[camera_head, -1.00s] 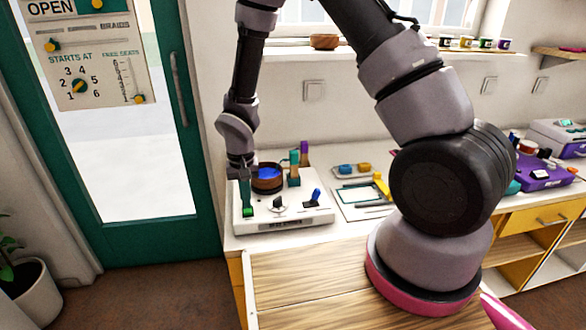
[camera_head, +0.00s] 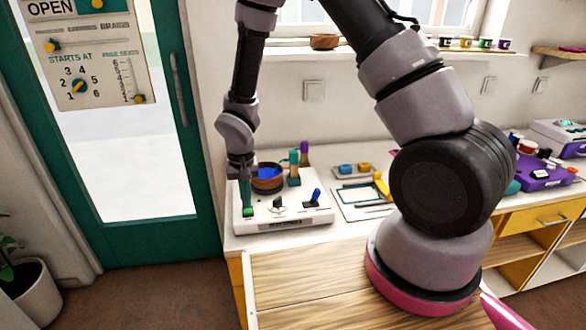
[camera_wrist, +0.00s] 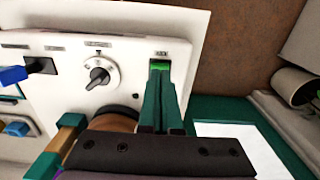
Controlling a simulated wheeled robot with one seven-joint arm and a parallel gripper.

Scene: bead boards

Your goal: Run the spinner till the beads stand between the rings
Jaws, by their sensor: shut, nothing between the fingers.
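The spinner is a white box (camera_head: 312,217) on the counter at the left, with a wooden bowl (camera_head: 268,185) on top. Blue material (camera_head: 267,172) shows in the bowl; separate beads, rings and level cannot be made out. On the front of the box are a green button (camera_wrist: 159,65), a round dial knob (camera_wrist: 99,75) and a blue lever switch (camera_head: 315,195). My gripper (camera_head: 246,207) points down, shut and empty, with its teal fingertips at the green button. In the wrist view the fingers (camera_wrist: 161,82) reach the button's near edge; whether they press it is unclear.
A framed board (camera_head: 360,200) with yellow parts lies to the right. A teal door (camera_head: 190,160) is at the left. My arm hides part of the counter.

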